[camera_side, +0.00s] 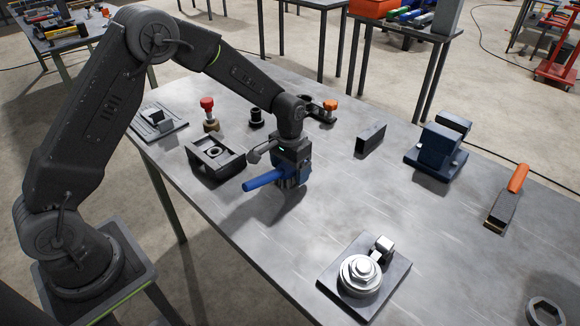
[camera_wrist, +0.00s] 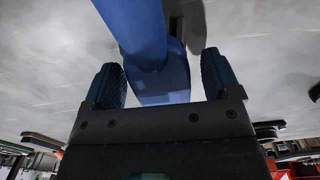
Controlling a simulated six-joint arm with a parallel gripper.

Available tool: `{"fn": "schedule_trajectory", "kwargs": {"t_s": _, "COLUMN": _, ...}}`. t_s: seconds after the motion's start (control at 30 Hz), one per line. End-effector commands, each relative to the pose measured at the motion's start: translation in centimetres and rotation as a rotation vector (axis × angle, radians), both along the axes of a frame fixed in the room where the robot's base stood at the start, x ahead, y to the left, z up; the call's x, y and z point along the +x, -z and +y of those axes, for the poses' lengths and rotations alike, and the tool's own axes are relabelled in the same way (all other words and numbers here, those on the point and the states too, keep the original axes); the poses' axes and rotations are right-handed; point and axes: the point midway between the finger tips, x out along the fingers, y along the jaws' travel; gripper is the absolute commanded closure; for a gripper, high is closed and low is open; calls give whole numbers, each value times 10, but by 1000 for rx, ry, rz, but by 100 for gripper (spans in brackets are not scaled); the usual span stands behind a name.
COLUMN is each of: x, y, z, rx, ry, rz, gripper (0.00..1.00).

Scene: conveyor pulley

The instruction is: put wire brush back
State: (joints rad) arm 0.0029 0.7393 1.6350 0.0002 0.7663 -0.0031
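My gripper (camera_side: 291,172) is low over the middle of the table. A blue-handled tool (camera_side: 262,180), which looks like the wire brush, is between its fingers. Its handle points left and slightly down, and greyish parts show below the fingers, too small to make out. A shadow on the table below suggests it is held above the top. In the wrist view my gripper (camera_wrist: 160,75) has a finger on each side of the blue tool (camera_wrist: 150,45); the contact faces are not clearly visible.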

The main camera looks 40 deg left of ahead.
Motion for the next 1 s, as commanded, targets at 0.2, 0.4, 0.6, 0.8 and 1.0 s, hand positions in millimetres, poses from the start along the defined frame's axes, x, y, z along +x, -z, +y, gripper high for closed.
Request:
{"fn": "schedule_trajectory", "kwargs": {"t_s": 0.2, "x": 0, "y": -1, "z": 0, "rx": 0, "ry": 0, "rz": -1, "gripper": 17}}
{"fn": "schedule_trajectory", "kwargs": {"t_s": 0.4, "x": 1, "y": -19, "z": 0, "rx": 0, "ry": 0, "rz": -4, "gripper": 17}}
{"fn": "schedule_trajectory", "kwargs": {"t_s": 0.6, "x": 1, "y": -61, "z": 0, "rx": 0, "ry": 0, "rz": -5, "gripper": 17}}
{"fn": "schedule_trajectory", "kwargs": {"t_s": 0.8, "x": 0, "y": -99, "z": 0, "rx": 0, "ry": 0, "rz": -3, "gripper": 17}}
{"fn": "schedule_trajectory", "kwargs": {"t_s": 1.0, "x": 0, "y": -120, "z": 0, "rx": 0, "ry": 0, "rz": 0, "gripper": 17}}
